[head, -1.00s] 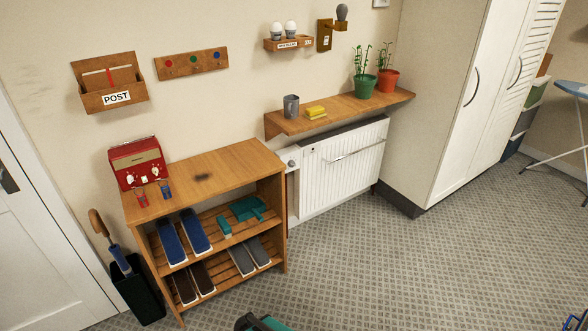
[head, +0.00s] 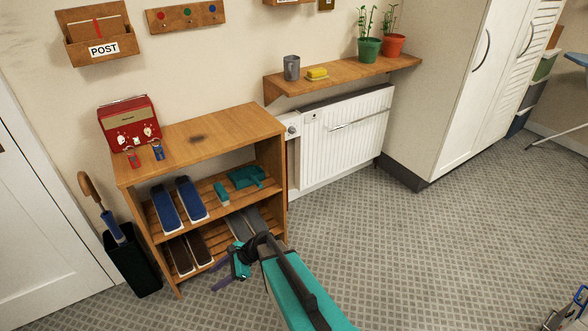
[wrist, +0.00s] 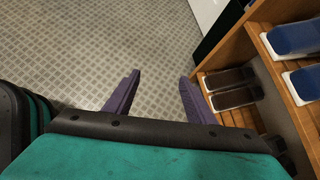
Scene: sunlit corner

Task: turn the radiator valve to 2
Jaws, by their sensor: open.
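The radiator valve (head: 292,130) is a small dark-centred knob at the upper left end of the white radiator (head: 345,140), just right of the wooden shoe rack. Its setting is too small to read. My gripper (head: 217,275) is low in front of the rack's bottom shelf, below and left of the valve, and apart from it. In the wrist view my gripper's two purple fingers (wrist: 158,92) are spread with nothing between them. The valve does not show in the wrist view.
The wooden shoe rack (head: 205,150) holds shoes, a teal dustpan (head: 246,177) and a red radio (head: 130,124). A shelf (head: 340,78) with a mug and plants overhangs the radiator.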

